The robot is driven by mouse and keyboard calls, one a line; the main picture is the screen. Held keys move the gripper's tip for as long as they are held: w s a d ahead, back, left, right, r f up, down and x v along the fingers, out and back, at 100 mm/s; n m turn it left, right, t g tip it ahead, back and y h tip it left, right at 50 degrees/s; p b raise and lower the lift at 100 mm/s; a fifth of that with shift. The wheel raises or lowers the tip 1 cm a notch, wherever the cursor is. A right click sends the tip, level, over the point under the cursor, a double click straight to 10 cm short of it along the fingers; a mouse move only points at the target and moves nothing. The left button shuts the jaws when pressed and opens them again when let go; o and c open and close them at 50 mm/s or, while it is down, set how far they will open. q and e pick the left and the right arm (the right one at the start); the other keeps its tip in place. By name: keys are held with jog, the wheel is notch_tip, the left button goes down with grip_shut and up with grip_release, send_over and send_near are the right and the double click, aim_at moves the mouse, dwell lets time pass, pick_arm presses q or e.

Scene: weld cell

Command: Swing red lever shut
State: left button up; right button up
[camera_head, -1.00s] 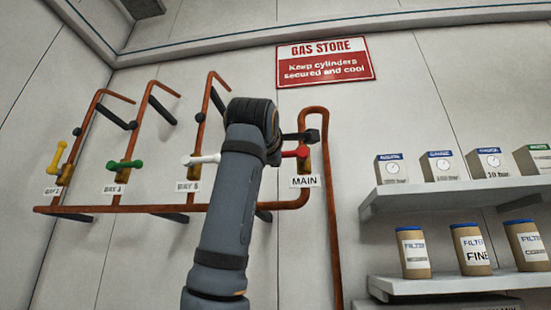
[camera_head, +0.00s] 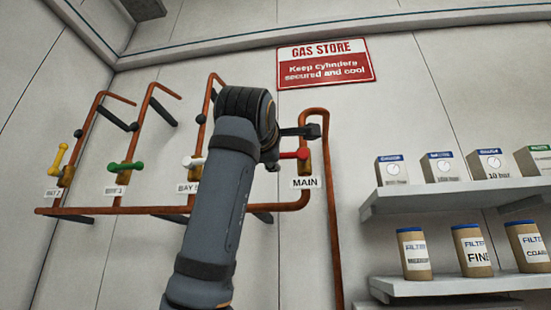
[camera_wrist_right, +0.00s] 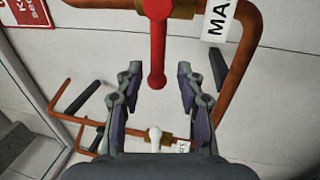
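The red lever (camera_head: 293,154) is on the valve of the copper pipe above the MAIN label (camera_head: 305,183). In the head view it points left from its brass valve body (camera_head: 306,165), roughly level. In the right wrist view, the red lever (camera_wrist_right: 157,50) reaches down between the fingertips of my right gripper (camera_wrist_right: 157,72). The fingers are open, with a visible gap on each side of the lever. My left gripper is not in view.
Yellow (camera_head: 58,158), green (camera_head: 124,166) and white (camera_head: 192,162) levers sit on pipes to the left. A lower copper manifold (camera_head: 120,210) runs along the wall. Shelves (camera_head: 460,195) with boxes and filter cans stand at right. A gas store sign (camera_head: 325,63) hangs above.

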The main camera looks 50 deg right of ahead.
jog(key=v, duration=0.8)
jog(key=shift+a, duration=0.3)
